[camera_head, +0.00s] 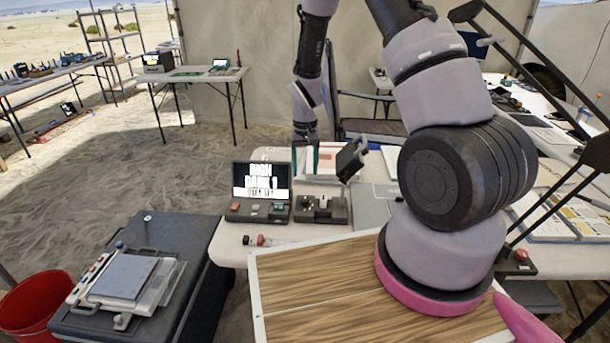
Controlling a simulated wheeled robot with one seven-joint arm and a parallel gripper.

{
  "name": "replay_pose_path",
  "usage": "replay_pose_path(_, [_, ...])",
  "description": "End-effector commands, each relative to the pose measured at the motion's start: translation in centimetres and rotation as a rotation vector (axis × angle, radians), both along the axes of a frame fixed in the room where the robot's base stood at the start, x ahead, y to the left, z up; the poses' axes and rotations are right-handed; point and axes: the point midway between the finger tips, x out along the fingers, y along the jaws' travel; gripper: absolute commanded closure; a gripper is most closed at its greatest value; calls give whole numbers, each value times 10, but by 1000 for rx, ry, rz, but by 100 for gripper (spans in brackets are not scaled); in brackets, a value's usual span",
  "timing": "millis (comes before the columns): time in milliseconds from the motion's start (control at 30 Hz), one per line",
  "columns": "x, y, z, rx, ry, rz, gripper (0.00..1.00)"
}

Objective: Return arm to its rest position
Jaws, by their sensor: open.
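My arm rises from a pink-ringed base on a wood-grained board (325,290) at the front right. It bends above the top of the picture, and its forearm hangs back down near the middle. My gripper (305,160) points down over the back part of the near table, with its fingers apart and nothing seen between them. It is behind and to the right of a small black case (262,181) with a lit screen in its lid. The exact gap between fingertips and table is hard to tell.
A dark tray (321,209) with small items and a tilted dark device (352,159) are near the gripper. A grey laptop (372,212) lies to the right. A black crate (190,255) bears a flat instrument (125,278) at left, beside a red bucket (35,303). Sandy floor is open behind.

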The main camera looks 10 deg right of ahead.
Motion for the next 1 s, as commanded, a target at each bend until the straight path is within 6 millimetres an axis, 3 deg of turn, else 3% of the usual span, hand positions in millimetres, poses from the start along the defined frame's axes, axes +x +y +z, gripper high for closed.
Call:
replay_pose_path(267, [0,0,1,0,-1,-1,36])
replay_pose_path(367, [2,-1,16,6,-15,-9,36])
replay_pose_path(467, [4,-4,50,20,-50,-29,36])
replay_pose_path(667, [-6,-16,148,65,-146,-87,36])
replay_pose_path(800, [-26,-26,211,98,-214,-127,36])
replay_pose_path(1000, [-68,-38,289,144,-313,-176,36])
